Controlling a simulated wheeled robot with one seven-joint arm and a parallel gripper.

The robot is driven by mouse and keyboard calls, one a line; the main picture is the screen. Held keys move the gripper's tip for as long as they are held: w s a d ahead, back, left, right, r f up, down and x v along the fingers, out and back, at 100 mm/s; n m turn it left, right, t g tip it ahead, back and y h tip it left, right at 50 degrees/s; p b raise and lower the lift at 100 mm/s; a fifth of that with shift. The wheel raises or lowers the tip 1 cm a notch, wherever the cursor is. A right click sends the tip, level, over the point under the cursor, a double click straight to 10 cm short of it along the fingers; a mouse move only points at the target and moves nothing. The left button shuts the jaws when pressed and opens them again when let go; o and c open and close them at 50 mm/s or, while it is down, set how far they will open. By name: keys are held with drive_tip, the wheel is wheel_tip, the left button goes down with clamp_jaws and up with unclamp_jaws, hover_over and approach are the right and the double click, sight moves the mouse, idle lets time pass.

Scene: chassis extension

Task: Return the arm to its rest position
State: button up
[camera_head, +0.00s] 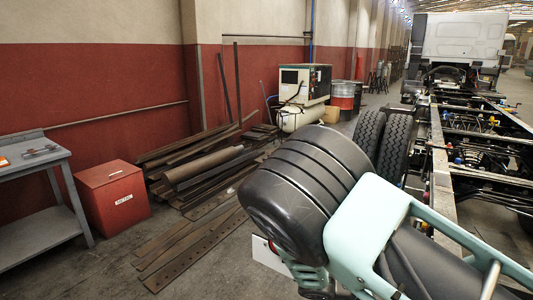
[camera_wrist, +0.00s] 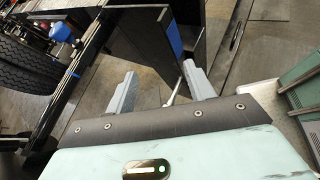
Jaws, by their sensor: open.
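My gripper (camera_wrist: 158,78) shows in the wrist view, with its two grey fingers spread apart. No object is clearly held between them. A thin light rod (camera_wrist: 174,88) shows between the fingers, and I cannot tell how far behind them it is. My arm (camera_head: 372,222) fills the lower right of the head view, with a large dark ribbed joint and a pale green link. The arm is bent close to the camera. My gripper cannot be made out in the head view.
The truck chassis (camera_head: 441,170) runs along the right, with dark tyres (camera_head: 382,136) behind my arm. A grey workbench (camera_head: 35,160) and red box (camera_head: 112,197) stand left. Metal bars (camera_head: 205,165) lie by the wall. In the wrist view, a tyre (camera_wrist: 24,65) and dark panel (camera_wrist: 172,38) are near.

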drive_tip(key=s+a+r+m+y, duration=0.4)
drive_tip(key=s+a+r+y, duration=0.2)
drive_tip(key=s+r, duration=0.3)
drive_tip(key=s+a+r+m+g+y, duration=0.1)
drive_tip(key=s+a+r+m+y, duration=0.4)
drive_tip(key=s, duration=0.8)
drive_tip(key=a+r+y, duration=0.1)
drive_tip(key=a+r, duration=0.2)
drive_tip(key=r, duration=0.2)
drive_tip(key=shift+s+a+r+y, duration=0.2)
drive_tip(key=shift+r+y, duration=0.1)
